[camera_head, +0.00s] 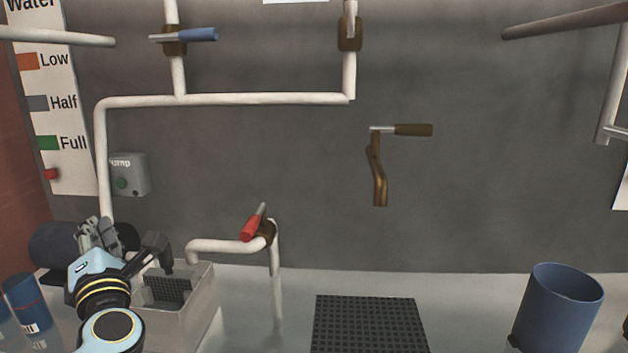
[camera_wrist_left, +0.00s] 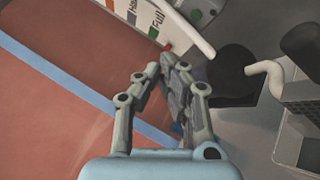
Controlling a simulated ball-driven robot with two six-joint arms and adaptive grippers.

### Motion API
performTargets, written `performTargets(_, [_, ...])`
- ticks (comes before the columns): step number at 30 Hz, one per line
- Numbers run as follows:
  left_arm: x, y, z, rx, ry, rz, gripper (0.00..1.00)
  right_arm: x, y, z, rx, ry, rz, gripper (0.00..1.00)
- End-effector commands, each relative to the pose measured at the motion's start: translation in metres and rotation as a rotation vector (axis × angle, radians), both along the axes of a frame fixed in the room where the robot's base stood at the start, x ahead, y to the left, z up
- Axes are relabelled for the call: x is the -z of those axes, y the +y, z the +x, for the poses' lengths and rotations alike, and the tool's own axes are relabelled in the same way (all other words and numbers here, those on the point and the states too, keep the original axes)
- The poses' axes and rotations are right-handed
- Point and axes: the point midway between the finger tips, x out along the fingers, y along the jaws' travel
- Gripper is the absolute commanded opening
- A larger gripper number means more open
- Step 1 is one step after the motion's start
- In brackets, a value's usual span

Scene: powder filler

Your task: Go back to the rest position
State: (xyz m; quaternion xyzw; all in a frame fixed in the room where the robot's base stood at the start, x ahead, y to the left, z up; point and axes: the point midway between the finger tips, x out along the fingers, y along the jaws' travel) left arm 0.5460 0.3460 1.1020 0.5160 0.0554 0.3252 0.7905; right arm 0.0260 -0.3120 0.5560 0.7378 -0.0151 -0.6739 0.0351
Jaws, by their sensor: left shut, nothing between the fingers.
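My left gripper (camera_head: 98,232) is at the lower left of the head view, on the end of my light-blue arm. It is raised beside the grey sink-like box (camera_head: 198,318) and in front of the back wall. In the left wrist view its fingers (camera_wrist_left: 167,62) are together with nothing between them. They point toward the wall end where the Low/Half/Full panel (camera_head: 62,110) hangs. My right gripper is not in the head view.
A white spout (camera_head: 220,246) with a red-handled valve (camera_head: 252,224) stands right of the gripper. A dark cylinder (camera_head: 52,245) lies behind it. A blue can (camera_head: 27,302) stands at left. A black grid (camera_head: 368,325) and blue cup (camera_head: 560,310) are farther right.

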Motion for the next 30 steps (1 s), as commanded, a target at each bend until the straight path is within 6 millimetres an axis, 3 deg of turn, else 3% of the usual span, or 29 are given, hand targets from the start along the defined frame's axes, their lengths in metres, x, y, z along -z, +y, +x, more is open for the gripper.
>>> performTargets(10, [-0.009, -0.048, 0.000, 0.227, 0.141, 0.268, 0.00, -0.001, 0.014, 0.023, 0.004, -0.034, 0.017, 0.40])
performTargets(17, [0.001, -0.102, -0.018, 0.460, 0.330, 0.601, 0.00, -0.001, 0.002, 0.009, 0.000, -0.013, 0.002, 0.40])
performTargets(20, [0.018, -0.130, -0.041, 0.594, 0.466, 0.816, 0.00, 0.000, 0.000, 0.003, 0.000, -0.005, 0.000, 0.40])
performTargets(24, [0.061, -0.155, -0.100, 0.819, 0.744, 1.196, 0.00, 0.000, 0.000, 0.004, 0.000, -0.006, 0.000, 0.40])
performTargets(30, [0.103, -0.143, -0.182, 1.045, 1.084, 1.539, 0.00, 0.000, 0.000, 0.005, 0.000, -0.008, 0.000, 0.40])
